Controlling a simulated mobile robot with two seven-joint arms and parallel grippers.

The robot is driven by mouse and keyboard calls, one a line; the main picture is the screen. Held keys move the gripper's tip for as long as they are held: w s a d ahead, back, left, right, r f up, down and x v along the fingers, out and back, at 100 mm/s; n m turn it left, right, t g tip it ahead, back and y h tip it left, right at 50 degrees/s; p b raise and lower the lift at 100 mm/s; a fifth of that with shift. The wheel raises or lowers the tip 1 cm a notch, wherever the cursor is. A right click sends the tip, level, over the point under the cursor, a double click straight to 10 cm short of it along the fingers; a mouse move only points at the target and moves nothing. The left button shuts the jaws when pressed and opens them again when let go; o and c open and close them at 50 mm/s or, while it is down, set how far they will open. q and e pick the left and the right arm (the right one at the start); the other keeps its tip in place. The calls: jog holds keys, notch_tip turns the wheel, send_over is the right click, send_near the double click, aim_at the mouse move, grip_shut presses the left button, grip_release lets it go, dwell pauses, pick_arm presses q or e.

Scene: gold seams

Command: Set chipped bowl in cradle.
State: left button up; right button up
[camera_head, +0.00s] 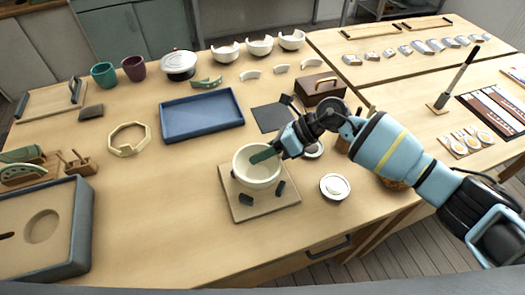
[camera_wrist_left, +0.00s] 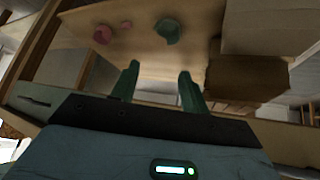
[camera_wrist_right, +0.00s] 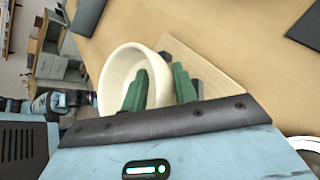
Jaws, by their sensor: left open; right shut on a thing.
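A cream-white bowl (camera_head: 250,176) is upright over the cradle, a square wooden board (camera_head: 285,196) with dark pads. I cannot tell whether the bowl touches the pads. My right gripper (camera_head: 265,155) is shut on the bowl's rim on its right side. In the right wrist view one green finger is inside the bowl (camera_wrist_right: 114,80) and the other outside, with the bowl's wall between them (camera_wrist_right: 160,84). No chip shows clearly on this bowl. My left gripper (camera_wrist_left: 160,82) is open and empty in the left wrist view, out of the head view.
White broken bowls (camera_head: 260,46) stand at the back. A grey-rimmed box (camera_head: 78,232) is front left.

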pick_arm(q)
jog(key=shift+s+f+b, duration=0.2)
jog(key=shift+f+b, duration=0.1)
jog(key=shift+f, duration=0.05)
pick_arm(e)
jog(key=shift+f, duration=0.6)
pick_arm(q)
jog(key=shift+s+f, duration=0.2)
pick_arm(e)
jog(key=shift+f, duration=0.3)
dwell(1.1)
pick_arm(q)
jog(key=shift+r, duration=0.1)
pick_arm(e)
jog(key=shift+r, duration=0.15)
jog(key=shift+r+p, duration=0.9)
jog(key=shift+r, duration=1.35)
pick_arm(q)
jog(key=w+r, duration=0.2)
jog(key=shift+w+r, duration=0.1)
jog(key=shift+r, duration=0.3)
jog(key=shift+s+f+b, duration=0.6)
jog(key=shift+s+f, duration=0.05)
jog(key=shift+f, duration=0.25)
pick_arm(e)
jog(key=shift+f, duration=0.9)
pick_arm(q)
jog(key=shift+w+r, duration=0.15)
